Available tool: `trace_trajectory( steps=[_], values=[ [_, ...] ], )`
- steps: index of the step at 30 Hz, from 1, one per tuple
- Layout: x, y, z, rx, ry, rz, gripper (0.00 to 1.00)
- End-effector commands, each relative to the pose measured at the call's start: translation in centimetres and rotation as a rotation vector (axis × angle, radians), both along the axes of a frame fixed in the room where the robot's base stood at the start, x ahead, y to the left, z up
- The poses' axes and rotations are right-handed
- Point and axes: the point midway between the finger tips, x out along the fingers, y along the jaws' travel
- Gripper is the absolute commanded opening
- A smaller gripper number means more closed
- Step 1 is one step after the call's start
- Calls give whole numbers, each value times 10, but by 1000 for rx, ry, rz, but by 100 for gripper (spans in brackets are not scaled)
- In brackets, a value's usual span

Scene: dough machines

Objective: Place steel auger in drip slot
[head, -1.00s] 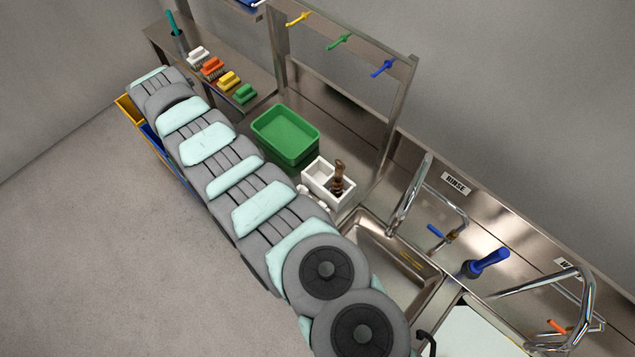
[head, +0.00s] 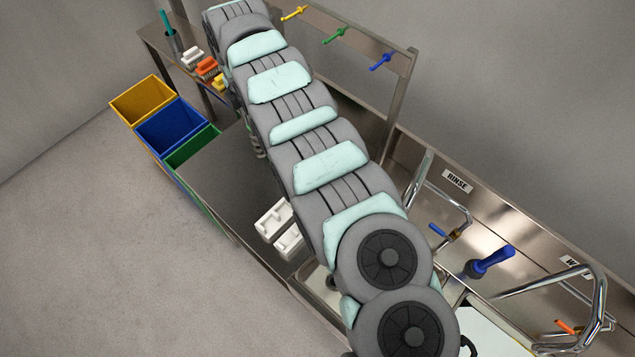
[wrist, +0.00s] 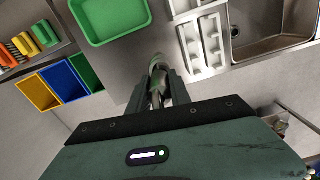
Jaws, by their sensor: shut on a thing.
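In the wrist view my gripper (wrist: 161,92) is shut on the steel auger (wrist: 157,72), a shiny metal piece standing out between the fingers. Its lower part is hidden by the fingers and the wrist housing. A white slotted rack (wrist: 203,45) lies to the right of the auger, apart from it, with open compartments. Two white rack parts also show in the head view (head: 275,220), left of my arm. In the head view my arm covers the gripper and most of the auger.
A green tray (wrist: 110,18) sits ahead and left of the gripper. A steel sink (wrist: 268,30) lies to the right. Yellow, blue and green bins (head: 170,130) stand beside the counter's left edge. Bare steel counter (head: 225,180) is left of my arm.

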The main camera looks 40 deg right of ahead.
Motion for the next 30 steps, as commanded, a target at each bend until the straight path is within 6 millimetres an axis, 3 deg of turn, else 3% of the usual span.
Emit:
trace_trajectory(
  steps=[1, 6, 12, 19, 30],
  values=[
    [-11, -20, 2, -4, -2, 8, 0],
    [-50, -69, 10, -4, 4, 65, 0],
    [-90, -110, 19, -6, 5, 100, 0],
    [-103, -119, 14, 2, 6, 113, 0],
    [-102, -118, -53, 4, 4, 113, 0]
  ],
)
